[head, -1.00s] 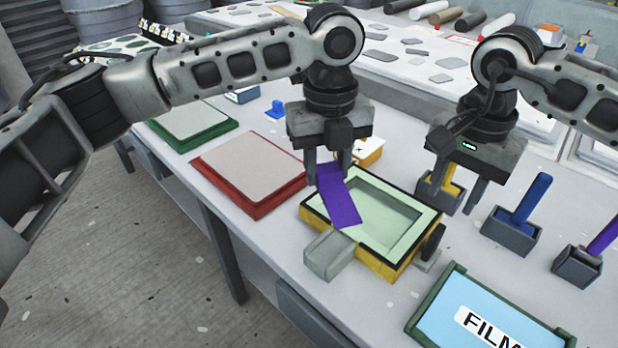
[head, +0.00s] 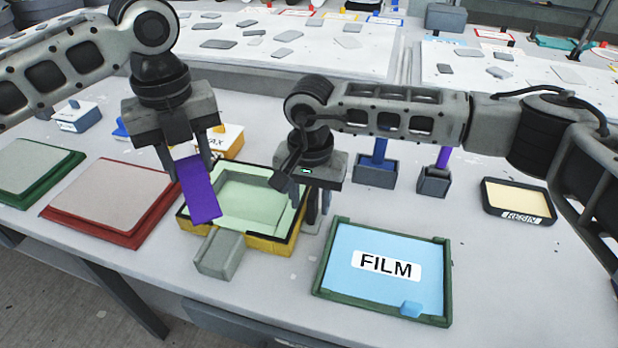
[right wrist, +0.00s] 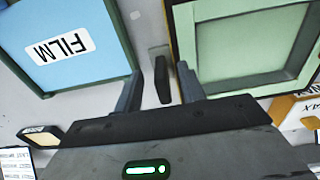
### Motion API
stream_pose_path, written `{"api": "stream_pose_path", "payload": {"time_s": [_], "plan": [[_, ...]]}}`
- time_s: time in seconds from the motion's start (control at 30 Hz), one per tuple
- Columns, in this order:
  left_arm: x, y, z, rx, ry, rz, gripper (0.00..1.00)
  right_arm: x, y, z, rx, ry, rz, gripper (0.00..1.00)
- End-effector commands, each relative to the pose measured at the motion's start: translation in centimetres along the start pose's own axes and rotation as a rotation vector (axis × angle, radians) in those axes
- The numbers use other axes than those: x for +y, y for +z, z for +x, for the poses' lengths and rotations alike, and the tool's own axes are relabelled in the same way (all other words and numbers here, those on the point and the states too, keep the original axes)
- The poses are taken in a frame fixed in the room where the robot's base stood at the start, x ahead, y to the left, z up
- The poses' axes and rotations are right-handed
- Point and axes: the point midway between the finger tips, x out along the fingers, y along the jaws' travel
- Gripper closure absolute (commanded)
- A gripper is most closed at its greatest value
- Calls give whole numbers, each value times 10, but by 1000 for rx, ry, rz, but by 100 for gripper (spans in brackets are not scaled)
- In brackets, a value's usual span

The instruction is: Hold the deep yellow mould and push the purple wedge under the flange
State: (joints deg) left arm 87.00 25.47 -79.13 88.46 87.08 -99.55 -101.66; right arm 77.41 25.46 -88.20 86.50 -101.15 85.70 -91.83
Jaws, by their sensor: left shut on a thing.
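The deep yellow mould (head: 271,244) has yellow sides, a dark rim and a pale green hollow. It sits on the table in the middle of the head view. My left gripper (head: 186,168) is shut on the purple wedge (head: 200,195), which slants over the mould's left end; whether it touches is unclear. My right gripper (head: 312,205) points down at the mould's right end. In the right wrist view, its fingers (right wrist: 162,92) are apart, with a dark upright block (right wrist: 163,76) between them beside the mould (right wrist: 250,40). Gaps show around that block.
A grey block (head: 220,254) stands against the mould's front. A green-framed FILM tray (head: 445,285) lies to the right, a red mould (head: 110,200) to the left. Handled tools in grey holders (head: 376,171) and a RESIN tray (head: 517,203) are behind and right.

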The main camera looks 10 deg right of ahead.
Motion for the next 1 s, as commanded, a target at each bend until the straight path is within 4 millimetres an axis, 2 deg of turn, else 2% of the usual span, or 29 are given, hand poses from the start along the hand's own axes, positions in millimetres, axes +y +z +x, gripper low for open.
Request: {"api": "stream_pose_path", "payload": {"time_s": [0.13, 0.43, 0.47, 0.6, 1.0], "plan": [[0, 0, 0, 0, 0, -1, 87, 0, 1, 11, -1, 0, -1, 60], [0, 0, 0, 0, 0, -1, 87, 0, 0, 13, 0, 0, -2, 60], [0, 0, 0, 0, 0, -1, 87, 0, 0, 13, 0, 0, -2, 63], [0, 0, 0, 0, 0, -1, 87, 0, 0, 13, 0, 0, -1, 100], [0, 0, 0, 0, 0, -1, 87, 0, 0, 13, 0, 0, -1, 100]]}}
